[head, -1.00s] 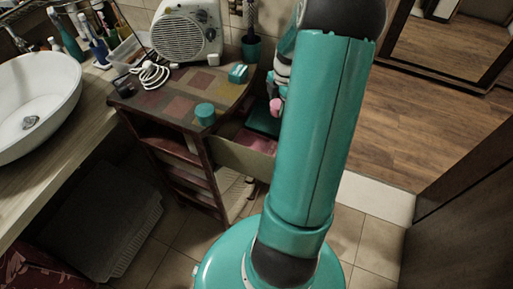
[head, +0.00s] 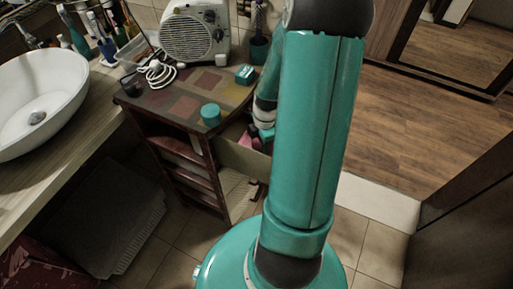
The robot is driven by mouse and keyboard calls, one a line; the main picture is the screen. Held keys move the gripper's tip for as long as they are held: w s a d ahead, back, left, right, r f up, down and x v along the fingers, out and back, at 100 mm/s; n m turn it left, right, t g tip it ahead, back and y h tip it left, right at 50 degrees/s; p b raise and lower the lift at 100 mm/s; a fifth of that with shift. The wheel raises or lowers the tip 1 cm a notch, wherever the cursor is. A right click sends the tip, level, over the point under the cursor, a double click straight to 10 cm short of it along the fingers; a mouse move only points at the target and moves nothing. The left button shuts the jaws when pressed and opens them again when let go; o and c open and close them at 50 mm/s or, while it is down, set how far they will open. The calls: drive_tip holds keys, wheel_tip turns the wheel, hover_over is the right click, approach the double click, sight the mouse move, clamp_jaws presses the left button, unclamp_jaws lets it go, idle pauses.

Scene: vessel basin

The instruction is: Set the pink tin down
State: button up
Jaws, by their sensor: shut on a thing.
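My gripper (head: 255,132) is low over the open drawer of the small wooden cabinet, partly hidden behind my teal arm. Its jaws are dark and small in the picture and are shut on the pink tin. A pink patch (head: 248,143) shows just below the jaws, at the drawer's opening. I cannot tell whether this patch is the tin or the pink thing lying in the drawer. The pale drawer front (head: 243,157) stands out from the cabinet's right side. Whether the tin touches the drawer floor is hidden.
The cabinet top (head: 185,98) carries a fan heater (head: 194,32), a white coiled cable (head: 158,73), a round teal tin (head: 210,114) and a teal box (head: 244,74). A white basin (head: 40,100) stands left. Tiled floor (head: 360,240) is free at right.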

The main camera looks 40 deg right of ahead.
drive_tip(key=shift+a+f, duration=0.8)
drive_tip(key=shift+f, duration=0.1)
drive_tip(key=o, duration=1)
drive_tip(key=shift+o, duration=0.2)
drive_tip(key=r, duration=0.4)
drive_tip(key=d+r, duration=0.1)
drive_tip(key=r, duration=0.7)
drive_tip(key=shift+s+d+r, duration=0.1)
drive_tip(key=shift+s+d, duration=0.1)
